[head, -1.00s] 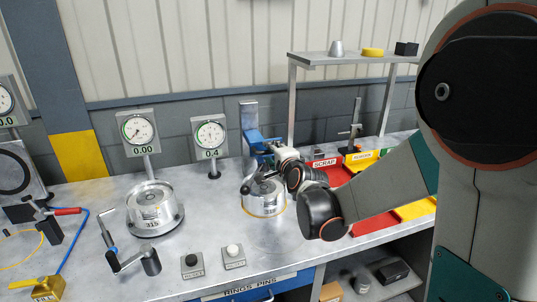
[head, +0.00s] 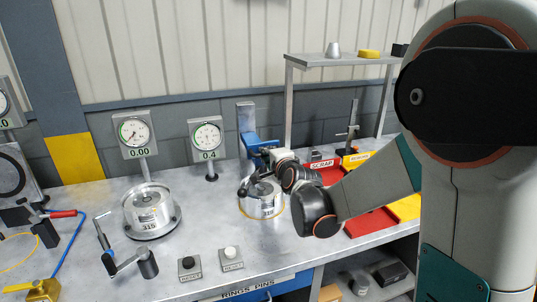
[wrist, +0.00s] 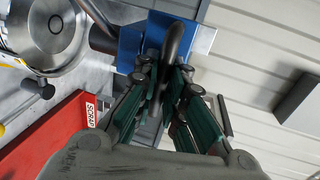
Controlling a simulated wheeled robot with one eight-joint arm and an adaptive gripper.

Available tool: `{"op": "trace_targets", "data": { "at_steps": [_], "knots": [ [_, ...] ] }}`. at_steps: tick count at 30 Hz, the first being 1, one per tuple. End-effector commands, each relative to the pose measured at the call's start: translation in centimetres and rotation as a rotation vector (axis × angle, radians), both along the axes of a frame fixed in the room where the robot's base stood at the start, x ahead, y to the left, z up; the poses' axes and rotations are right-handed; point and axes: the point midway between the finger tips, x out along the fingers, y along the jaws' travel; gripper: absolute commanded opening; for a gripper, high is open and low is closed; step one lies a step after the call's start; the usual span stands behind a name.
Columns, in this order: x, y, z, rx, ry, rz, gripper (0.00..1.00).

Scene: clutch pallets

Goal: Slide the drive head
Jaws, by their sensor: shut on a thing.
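My gripper (head: 264,160) reaches in from the right, above the pallet and beside the blue block. In the wrist view the blue block (wrist: 130,45) is ahead of my gripper (wrist: 166,82). The green-sided fingers are closed around a dark curved handle (wrist: 174,42) in front of the block. The fingers partly hide the handle's lower end.
A second round metal unit (head: 150,213) stands to the left under a dial (head: 135,133). Another dial (head: 207,138) stands behind. Two buttons (head: 230,258) are at the front. A red scrap tray (head: 368,222) and a shelf (head: 345,61) are at the right.

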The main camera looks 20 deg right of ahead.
Motion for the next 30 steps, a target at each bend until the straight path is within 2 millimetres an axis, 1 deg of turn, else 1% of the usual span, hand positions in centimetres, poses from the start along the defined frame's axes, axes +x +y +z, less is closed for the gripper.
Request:
{"op": "trace_targets", "data": {
  "at_steps": [1,5,9,12,15,24,25,27,30],
  "knots": [
    [-0.1,0.0,-0.8,0.0,0.002,0.0,0.0],
    [0.0,0.0,-2.9,0.0,0.002,0.001,0.0],
    [-0.1,0.0,-5.5,0.0,0.002,0.001,0.0],
    [-0.1,0.0,-7.0,-0.001,0.002,0.001,0.0],
    [-0.1,0.0,-7.6,-0.001,0.003,0.001,0.0],
    [-0.1,0.0,-7.5,-0.001,0.004,0.001,0.0],
    [-0.1,0.0,-7.5,-0.001,0.004,0.001,0.17],
    [-0.1,0.0,-7.5,-0.001,0.004,0.001,0.31],
    [-0.1,0.0,-7.5,-0.001,0.003,0.001,0.31]
  ]
}}
